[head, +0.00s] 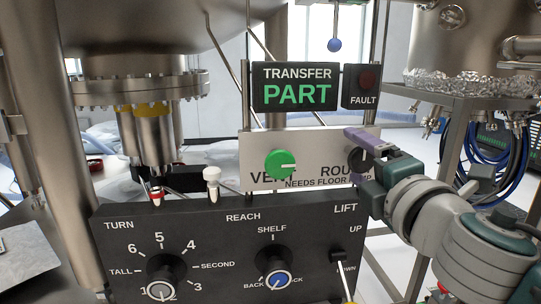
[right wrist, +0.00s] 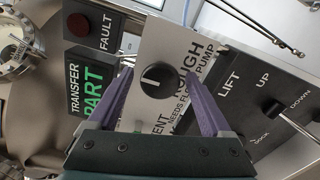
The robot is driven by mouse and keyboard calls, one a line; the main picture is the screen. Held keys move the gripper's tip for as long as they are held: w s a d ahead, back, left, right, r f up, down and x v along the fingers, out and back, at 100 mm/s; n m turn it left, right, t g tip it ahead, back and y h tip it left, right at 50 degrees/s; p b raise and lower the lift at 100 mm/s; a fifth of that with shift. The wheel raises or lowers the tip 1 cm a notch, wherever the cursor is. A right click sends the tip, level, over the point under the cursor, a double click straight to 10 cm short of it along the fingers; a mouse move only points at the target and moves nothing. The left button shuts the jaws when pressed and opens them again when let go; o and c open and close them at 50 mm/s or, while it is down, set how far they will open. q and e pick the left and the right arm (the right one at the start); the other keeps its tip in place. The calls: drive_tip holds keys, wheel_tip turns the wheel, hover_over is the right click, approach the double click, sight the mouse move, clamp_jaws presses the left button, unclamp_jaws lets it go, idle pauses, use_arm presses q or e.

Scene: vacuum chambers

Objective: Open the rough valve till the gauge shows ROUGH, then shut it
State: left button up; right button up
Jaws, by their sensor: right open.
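The black rough valve knob (right wrist: 157,80), with a white pointer line, sits above the ROUGH label on the white valve plate (right wrist: 150,45). The green vent knob (head: 280,164) is left of my gripper. My left gripper is not in view.
The dark FAULT lamp (head: 366,81) is right of the gauge. A black panel (head: 215,240) with TURN, REACH and LIFT controls stands below, in front of the valve plate. A white-topped post (head: 212,177) rises behind it. A steel frame and blue hoses (head: 482,165) are right.

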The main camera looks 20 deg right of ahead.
drive_tip(key=v, duration=1)
drive_tip(key=shift+b, duration=0.35)
drive_tip(key=shift+d+r, duration=0.1)
